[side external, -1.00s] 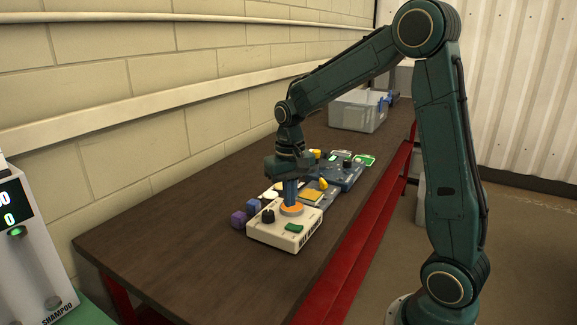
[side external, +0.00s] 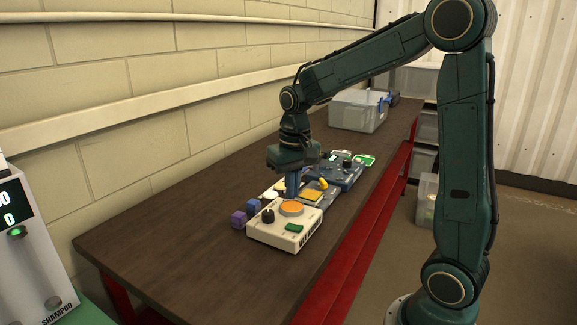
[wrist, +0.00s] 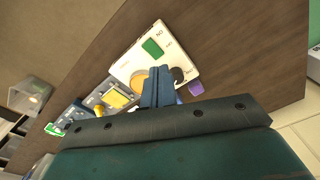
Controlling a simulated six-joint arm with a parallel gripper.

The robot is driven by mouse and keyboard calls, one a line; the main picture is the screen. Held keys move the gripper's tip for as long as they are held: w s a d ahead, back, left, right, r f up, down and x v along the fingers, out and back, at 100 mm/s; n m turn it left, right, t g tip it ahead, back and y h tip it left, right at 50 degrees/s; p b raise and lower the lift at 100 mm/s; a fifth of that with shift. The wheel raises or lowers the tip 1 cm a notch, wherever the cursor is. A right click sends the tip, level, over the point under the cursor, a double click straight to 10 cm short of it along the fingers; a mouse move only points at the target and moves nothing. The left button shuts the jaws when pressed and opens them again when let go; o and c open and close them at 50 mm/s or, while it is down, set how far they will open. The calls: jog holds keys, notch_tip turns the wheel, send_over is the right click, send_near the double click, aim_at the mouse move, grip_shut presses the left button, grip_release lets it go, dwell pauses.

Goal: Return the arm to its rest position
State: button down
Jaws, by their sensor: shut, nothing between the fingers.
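My gripper (side external: 292,187) is shut and empty, pointing down just above and behind the orange button of the white control box. The box (side external: 272,232) stands on the dark wooden bench. It has a large orange round button (side external: 291,208), a black knob (side external: 268,216) and a green switch (side external: 294,227). In the wrist view my shut fingers (wrist: 158,85) cover part of the box (wrist: 165,50) and part of its orange button (wrist: 140,78). Whether the fingertips touch anything behind the button cannot be told, but the button's top shows clear in the side view.
Purple and blue cubes (side external: 239,219) sit left of the box. Behind it are a grey panel with a yellow square (side external: 311,195) and a blue unit (side external: 345,177). A clear bin (side external: 358,111) stands farther back by the block wall. The front left of the bench (side external: 170,245) is bare.

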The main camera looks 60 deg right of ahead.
jog(key=s+a+r+n+t, duration=0.2)
jog(key=s+a+r, duration=0.1)
jog(key=s, duration=0.5)
jog(key=s+a+r+n+t, duration=0.3)
jog(key=s+a, duration=0.3)
jog(key=s, duration=0.3)
jog(key=shift+a+r, duration=0.25)
jog(key=shift+r, duration=0.1)
dwell(0.4)
